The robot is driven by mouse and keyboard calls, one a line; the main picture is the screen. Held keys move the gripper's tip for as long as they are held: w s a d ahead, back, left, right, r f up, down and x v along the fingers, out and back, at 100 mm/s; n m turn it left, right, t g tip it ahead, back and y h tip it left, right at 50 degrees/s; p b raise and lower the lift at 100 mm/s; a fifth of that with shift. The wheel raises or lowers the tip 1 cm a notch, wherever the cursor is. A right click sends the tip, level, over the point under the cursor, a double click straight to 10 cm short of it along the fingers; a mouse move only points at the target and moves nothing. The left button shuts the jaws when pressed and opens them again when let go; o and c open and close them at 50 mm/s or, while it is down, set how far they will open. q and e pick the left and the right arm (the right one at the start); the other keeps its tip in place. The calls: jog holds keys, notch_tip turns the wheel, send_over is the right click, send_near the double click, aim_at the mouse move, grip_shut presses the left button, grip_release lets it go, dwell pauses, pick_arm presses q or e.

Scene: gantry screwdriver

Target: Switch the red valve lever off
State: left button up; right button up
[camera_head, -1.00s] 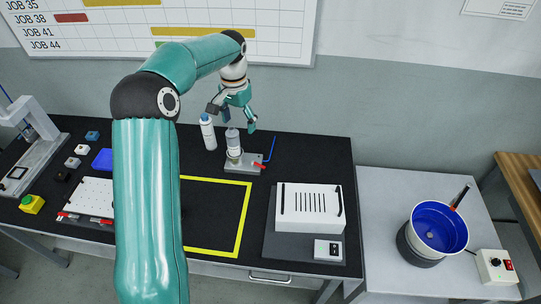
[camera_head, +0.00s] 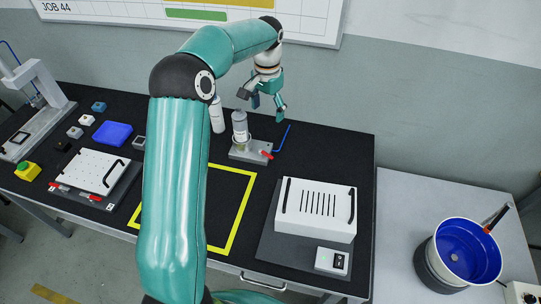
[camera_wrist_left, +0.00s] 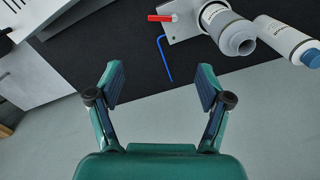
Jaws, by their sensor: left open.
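The red valve lever (camera_head: 266,155) sticks out from the right side of a grey metal base (camera_head: 247,151) near the back of the black table. A grey-white canister (camera_head: 239,127) stands upright on that base. In the left wrist view the lever (camera_wrist_left: 162,18) shows at the top, on the edge of the base. My left gripper (camera_head: 268,108) is open and empty, in the air above and behind the lever, apart from it. Its spread fingers (camera_wrist_left: 160,85) show in the left wrist view with nothing between them. My right gripper is out of sight.
A blue bent rod (camera_head: 282,138) is beside the base, close to the lever. A white bottle (camera_head: 217,115) stands to the left of the canister. A white slotted box (camera_head: 317,209) sits in front to the right. My left arm hides part of the yellow-outlined area (camera_head: 248,205).

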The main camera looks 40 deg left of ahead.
aim_at(268, 154)
pick_arm(q)
notch_tip(268, 154, down, 18)
jog(key=shift+f+p, duration=0.1)
jog(key=shift+p, duration=0.7)
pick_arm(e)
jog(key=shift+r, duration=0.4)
pick_arm(q)
jog(key=shift+s+d, duration=0.1)
jog(key=shift+d, duration=0.05)
jog(key=c, duration=1.2)
jog(key=shift+o, duration=0.2)
